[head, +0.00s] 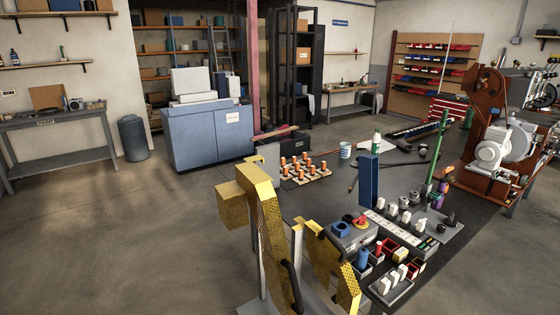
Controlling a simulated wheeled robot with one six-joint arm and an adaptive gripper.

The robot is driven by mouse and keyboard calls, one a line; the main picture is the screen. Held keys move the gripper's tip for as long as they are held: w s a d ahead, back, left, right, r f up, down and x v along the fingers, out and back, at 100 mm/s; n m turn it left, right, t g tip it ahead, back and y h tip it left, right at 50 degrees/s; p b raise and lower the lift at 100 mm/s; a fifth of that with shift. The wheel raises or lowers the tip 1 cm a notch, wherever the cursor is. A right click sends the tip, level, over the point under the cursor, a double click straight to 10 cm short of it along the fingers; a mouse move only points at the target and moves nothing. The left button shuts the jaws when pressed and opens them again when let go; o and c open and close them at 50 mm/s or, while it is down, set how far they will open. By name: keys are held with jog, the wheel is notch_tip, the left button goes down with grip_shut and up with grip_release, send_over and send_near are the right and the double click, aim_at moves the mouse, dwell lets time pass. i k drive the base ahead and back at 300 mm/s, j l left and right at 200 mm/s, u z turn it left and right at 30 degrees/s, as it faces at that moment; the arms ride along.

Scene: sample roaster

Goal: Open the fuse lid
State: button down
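I cannot make out a fuse lid for certain. A small grey box (350,239) with a red knob on a yellow base and a blue part on top sits at the front of the dark table (310,201). Several small blocks and modules in black, white, red and blue lie crowded to its right and in front. Any lid among them is too small to tell. No gripper fingers show clearly in the head view. Yellow perforated parts stand in the near foreground and hide part of the table's left edge.
A tall blue block (368,180) stands behind the grey box. A rack of orange-topped pieces (304,172) lies farther left. A white and brown machine (492,150) stands at the right. A blue cabinet (207,135) is beyond the table. The floor at left is clear.

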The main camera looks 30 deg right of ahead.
aim_at(369, 163)
jog(key=i+j+u, duration=0.95)
jog(key=i, duration=0.25)
jog(key=i+z, duration=0.3)
jog(key=i, duration=0.45)
jog(key=i+j+z, duration=0.2)
jog(key=i+z, duration=0.15)
jog(key=i, duration=0.4)
jog(key=i+z, duration=0.15)
jog(key=i, duration=0.7)
jog(key=i+j+z, duration=0.15)
jog(key=i, duration=0.65)
jog(key=i+z, duration=0.3)
jog(key=z, duration=0.15)
jog(key=i+z, duration=0.3)
jog(key=z, duration=0.15)
jog(key=i+j+z, duration=0.2)
jog(key=z, duration=0.25)
jog(key=i+z, duration=0.3)
jog(key=z, duration=0.2)
jog(key=i+j+z, duration=0.1)
jog(key=i+z, duration=0.15)
jog(key=z, duration=0.25)
jog(key=i+j+z, duration=0.25)
jog(key=z, duration=0.2)
